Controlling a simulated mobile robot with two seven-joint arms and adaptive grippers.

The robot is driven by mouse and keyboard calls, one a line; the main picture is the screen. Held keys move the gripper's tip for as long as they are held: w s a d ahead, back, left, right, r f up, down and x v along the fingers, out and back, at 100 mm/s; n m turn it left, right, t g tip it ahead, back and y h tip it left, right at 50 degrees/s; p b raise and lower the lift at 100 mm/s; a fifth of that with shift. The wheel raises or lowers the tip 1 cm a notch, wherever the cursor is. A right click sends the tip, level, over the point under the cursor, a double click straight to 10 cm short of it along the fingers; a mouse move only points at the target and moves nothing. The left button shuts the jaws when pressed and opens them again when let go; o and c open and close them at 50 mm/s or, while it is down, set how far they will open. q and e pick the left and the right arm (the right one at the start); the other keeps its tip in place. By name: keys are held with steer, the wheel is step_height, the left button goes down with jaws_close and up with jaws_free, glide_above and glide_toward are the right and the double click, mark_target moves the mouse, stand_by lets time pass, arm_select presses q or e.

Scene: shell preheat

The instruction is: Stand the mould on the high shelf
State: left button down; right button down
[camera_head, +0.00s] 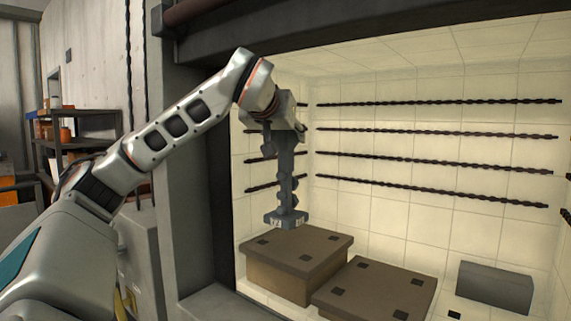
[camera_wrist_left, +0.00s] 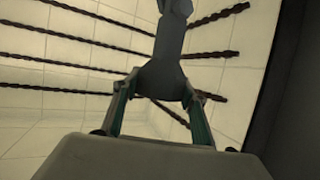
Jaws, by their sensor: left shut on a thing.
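The mould (camera_head: 286,190) is a grey stem with side lobes and a wider flat foot at its lower end. It hangs about upright in my left gripper (camera_head: 285,128), which is shut on its upper part. In the left wrist view, the two fingers (camera_wrist_left: 160,100) close on the grey mould (camera_wrist_left: 170,45). The high shelf (camera_head: 300,247) is the taller brown block with dark square marks, at the left inside the chamber. The mould's foot appears over the far part of its top; I cannot tell the gap. My right gripper is not in view.
A lower brown block (camera_head: 375,290) stands just right of the high shelf. A grey box (camera_head: 495,287) lies farther right. Dark twisted bars (camera_head: 440,133) run along the tiled walls. The chamber's dark frame (camera_head: 195,190) stands close to my left arm.

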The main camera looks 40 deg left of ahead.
mark_target(283, 161)
arm_select(q)
steer(key=shift+f+b, duration=0.5)
steer(key=shift+f, duration=2.65)
steer(key=shift+w+a+f, duration=0.1)
steer(key=shift+a+f, duration=0.1)
steer(key=shift+f, duration=0.15)
steer(key=c, duration=1.2)
jaws_free()
steer(key=shift+f, duration=0.15)
